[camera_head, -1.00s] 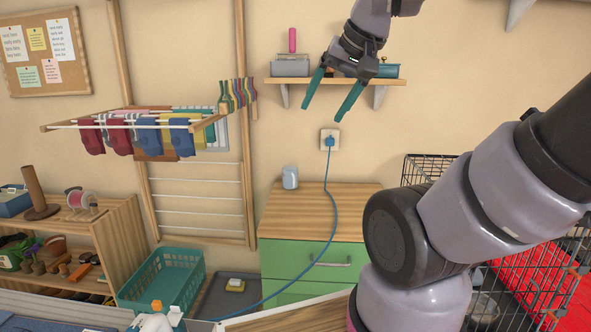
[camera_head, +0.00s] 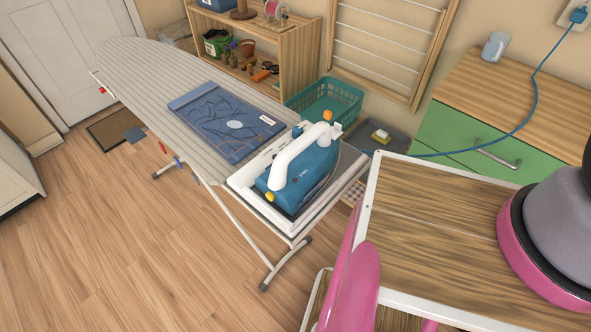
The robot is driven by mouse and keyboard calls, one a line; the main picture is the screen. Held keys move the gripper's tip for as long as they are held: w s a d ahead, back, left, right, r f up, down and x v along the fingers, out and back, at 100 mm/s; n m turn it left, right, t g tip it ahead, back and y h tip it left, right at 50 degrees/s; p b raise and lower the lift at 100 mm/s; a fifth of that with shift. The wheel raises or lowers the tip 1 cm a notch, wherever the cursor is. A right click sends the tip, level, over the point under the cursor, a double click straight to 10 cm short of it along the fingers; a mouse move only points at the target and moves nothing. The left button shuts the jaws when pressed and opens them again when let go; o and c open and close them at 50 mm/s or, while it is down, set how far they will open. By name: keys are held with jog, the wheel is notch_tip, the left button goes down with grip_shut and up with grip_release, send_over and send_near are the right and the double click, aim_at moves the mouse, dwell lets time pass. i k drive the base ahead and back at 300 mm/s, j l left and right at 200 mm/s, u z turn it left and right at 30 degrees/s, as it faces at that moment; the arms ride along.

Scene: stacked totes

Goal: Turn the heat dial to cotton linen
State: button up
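A blue iron (camera_head: 303,172) with a white handle rests on a white iron rest (camera_head: 247,176) at the near end of the ironing board (camera_head: 148,75). An orange knob (camera_head: 327,115) shows at its back end and a yellow button (camera_head: 270,197) near its front. I cannot tell which part is the heat dial, and no fabric labels are readable. A blue cord (camera_head: 500,139) runs from the wall socket toward the iron, partly hidden. My gripper is outside this view.
A folded dark blue cloth (camera_head: 226,122) lies on the board. My pink and wood-topped base fills the lower right. A green drawer cabinet (camera_head: 460,140), a teal basket (camera_head: 325,103) and a shelf unit (camera_head: 300,50) stand behind.

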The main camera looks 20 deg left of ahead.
aim_at(297, 131)
jog(key=k+j+u, duration=0.4)
jog(key=i+l+u, duration=0.15)
jog(key=u, duration=0.25)
jog(key=i+l+u, duration=0.15)
jog(key=l+u, duration=0.15)
jog(key=u, duration=0.15)
jog(key=k+j+z, duration=0.2)
jog(key=k+j, duration=0.05)
jog(key=j, duration=0.1)
